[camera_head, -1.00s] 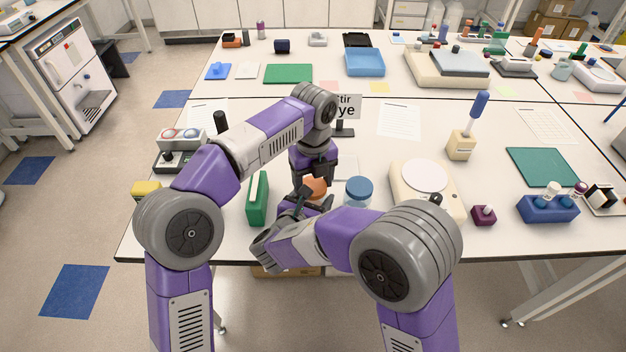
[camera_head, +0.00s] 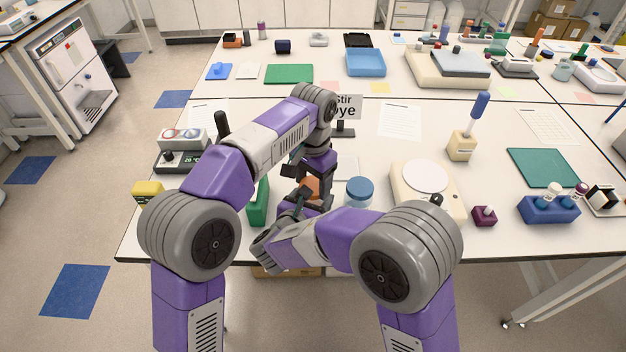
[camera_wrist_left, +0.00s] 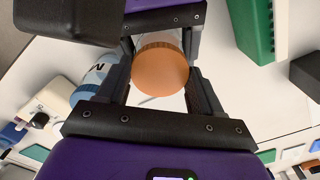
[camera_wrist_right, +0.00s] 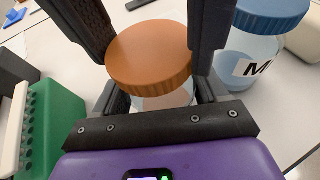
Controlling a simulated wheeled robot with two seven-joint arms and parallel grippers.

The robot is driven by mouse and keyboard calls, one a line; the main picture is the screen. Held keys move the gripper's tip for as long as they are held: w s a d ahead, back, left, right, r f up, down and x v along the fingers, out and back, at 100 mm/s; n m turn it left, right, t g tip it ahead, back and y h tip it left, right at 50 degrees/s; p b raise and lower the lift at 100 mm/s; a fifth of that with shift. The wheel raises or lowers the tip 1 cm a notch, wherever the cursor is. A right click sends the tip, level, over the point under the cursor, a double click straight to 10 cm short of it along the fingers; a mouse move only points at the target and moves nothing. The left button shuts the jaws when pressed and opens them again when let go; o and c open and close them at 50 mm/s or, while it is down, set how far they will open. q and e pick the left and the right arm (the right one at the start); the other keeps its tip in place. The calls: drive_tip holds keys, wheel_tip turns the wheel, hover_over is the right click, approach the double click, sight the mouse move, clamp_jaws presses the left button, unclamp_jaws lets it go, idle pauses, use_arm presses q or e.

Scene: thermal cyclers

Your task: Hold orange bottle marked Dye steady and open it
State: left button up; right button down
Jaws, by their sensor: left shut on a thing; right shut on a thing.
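The bottle has an orange ridged cap (camera_head: 310,188). The cap shows from above in the left wrist view (camera_wrist_left: 160,70) and on top of the clear bottle (camera_wrist_right: 165,100) in the right wrist view. My left gripper (camera_head: 305,178) comes down from above and is shut on the orange cap. My right gripper (camera_head: 302,205) is low at the table's front and is shut on the bottle's body, which the grippers mostly hide in the head view. The bottle looks upright. I see no gap between cap and bottle. No Dye label can be read on it.
A blue-lidded jar (camera_head: 358,190) marked M stands close to the right of the bottle. A green rack (camera_head: 258,202) stands close to the left. A sign (camera_head: 345,107) is behind. A cream device with a round plate (camera_head: 425,177) is farther right.

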use_arm(q)
drive_tip(key=n, duration=0.6)
drive_tip(key=shift+d+r, duration=0.1)
drive_tip(key=shift+d, duration=0.05)
use_arm(e)
drive_tip(key=shift+s+a, duration=0.1)
drive_tip(key=shift+a, duration=0.15)
use_arm(q)
drive_tip(key=n, duration=0.7)
use_arm(e)
drive_tip(key=shift+d, duration=0.1)
use_arm(q)
drive_tip(key=shift+s, duration=0.1)
drive_tip(key=o, duration=1.2)
drive_tip(key=shift+c, duration=0.2)
use_arm(e)
drive_tip(key=shift+d, duration=0.15)
use_arm(q)
drive_tip(key=shift+a, duration=0.25)
use_arm(e)
drive_tip(key=shift+d, duration=0.15)
